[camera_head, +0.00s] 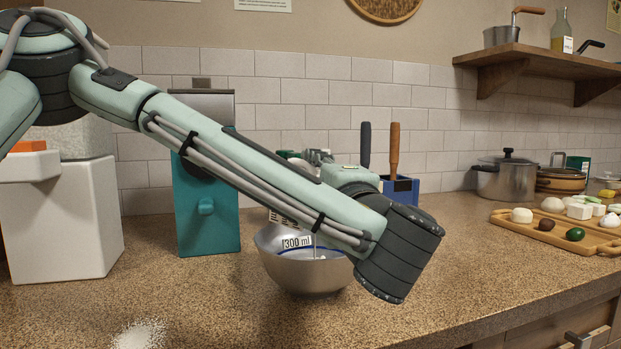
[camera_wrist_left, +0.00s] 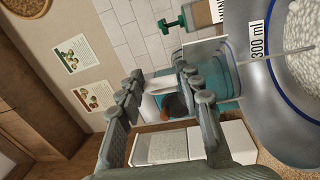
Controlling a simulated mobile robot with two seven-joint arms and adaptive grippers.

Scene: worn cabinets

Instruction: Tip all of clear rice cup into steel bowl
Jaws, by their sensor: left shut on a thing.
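The steel bowl (camera_head: 305,277) stands on the counter below my left forearm, which hides part of it. In the left wrist view the bowl (camera_wrist_left: 245,120) fills the right side, with white rice (camera_wrist_left: 303,60) inside a blue band. A tag reading 300 ml (camera_head: 297,242) and a thin rod show at the bowl. My left gripper (camera_wrist_left: 160,100) is shut on what seems to be the clear cup, of which only a faint pale patch shows between the fingers. Its tilt and contents cannot be made out. In the head view the gripper is mostly behind my arm. My right gripper is not in view.
A teal dispenser (camera_head: 207,210) and a white block-like unit (camera_head: 60,220) stand left of the bowl. White grains (camera_head: 140,335) lie on the counter at front left. A blue holder (camera_head: 400,190), a steel pot (camera_head: 503,180) and a food board (camera_head: 560,238) are to the right.

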